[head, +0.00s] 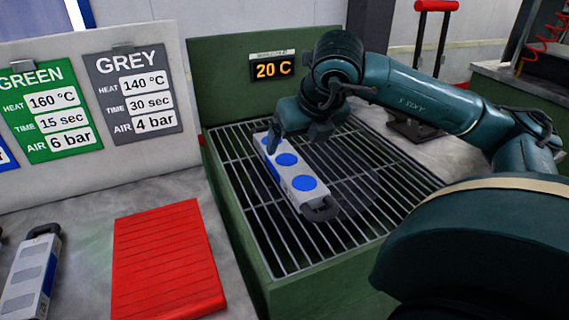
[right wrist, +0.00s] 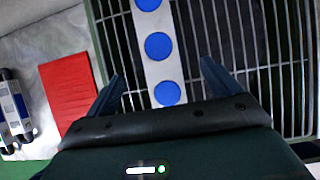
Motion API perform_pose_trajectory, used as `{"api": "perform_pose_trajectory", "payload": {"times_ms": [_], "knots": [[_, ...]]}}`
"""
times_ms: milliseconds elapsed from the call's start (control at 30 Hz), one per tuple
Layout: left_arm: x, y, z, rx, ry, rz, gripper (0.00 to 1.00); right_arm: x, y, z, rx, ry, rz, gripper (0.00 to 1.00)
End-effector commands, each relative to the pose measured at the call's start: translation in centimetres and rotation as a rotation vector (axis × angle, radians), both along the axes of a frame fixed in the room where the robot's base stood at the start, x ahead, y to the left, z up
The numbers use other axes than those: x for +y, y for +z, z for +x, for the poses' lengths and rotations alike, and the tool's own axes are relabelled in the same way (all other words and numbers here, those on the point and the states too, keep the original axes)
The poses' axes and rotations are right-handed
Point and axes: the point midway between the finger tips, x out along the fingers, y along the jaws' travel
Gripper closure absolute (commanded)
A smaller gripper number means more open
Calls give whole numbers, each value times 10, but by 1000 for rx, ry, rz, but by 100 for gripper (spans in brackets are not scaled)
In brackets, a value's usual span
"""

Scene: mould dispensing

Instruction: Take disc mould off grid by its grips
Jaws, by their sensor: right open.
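The disc mould (head: 312,197) is a light grey bar with a row of blue discs on top and blue marks on its side. It lies slantwise on the metal grid (head: 370,200). A dark grip (head: 321,211) shows at its near end; the far end is hidden behind my right gripper. My right gripper (head: 296,138) is open over the far part of the mould. In the right wrist view, the mould (right wrist: 154,70) runs between the two spread fingers (right wrist: 160,85), with gaps on both sides. My left gripper is not in view.
The grid sits in a green box with a back panel whose display (head: 273,69) reads 20 C. A red ribbed pad (head: 167,260) lies left of the box. Another mould (head: 30,275) lies at the far left. Green and grey (head: 133,90) setting cards hang behind.

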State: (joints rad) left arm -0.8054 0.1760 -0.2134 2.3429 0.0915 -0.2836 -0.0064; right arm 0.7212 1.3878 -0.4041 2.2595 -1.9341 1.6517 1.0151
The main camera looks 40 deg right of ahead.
Motion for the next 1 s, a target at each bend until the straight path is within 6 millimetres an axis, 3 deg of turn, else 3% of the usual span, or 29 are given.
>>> {"api": "perform_pose_trajectory", "payload": {"times_ms": [100,367,633,1000], "knots": [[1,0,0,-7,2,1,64,-3,-20,10,4,0,1,11],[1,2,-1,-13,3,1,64,-6,-36,21,2,2,2,11],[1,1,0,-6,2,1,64,-12,-68,43,3,2,3,11],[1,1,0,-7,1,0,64,-13,-75,47,0,3,1,13]]}}
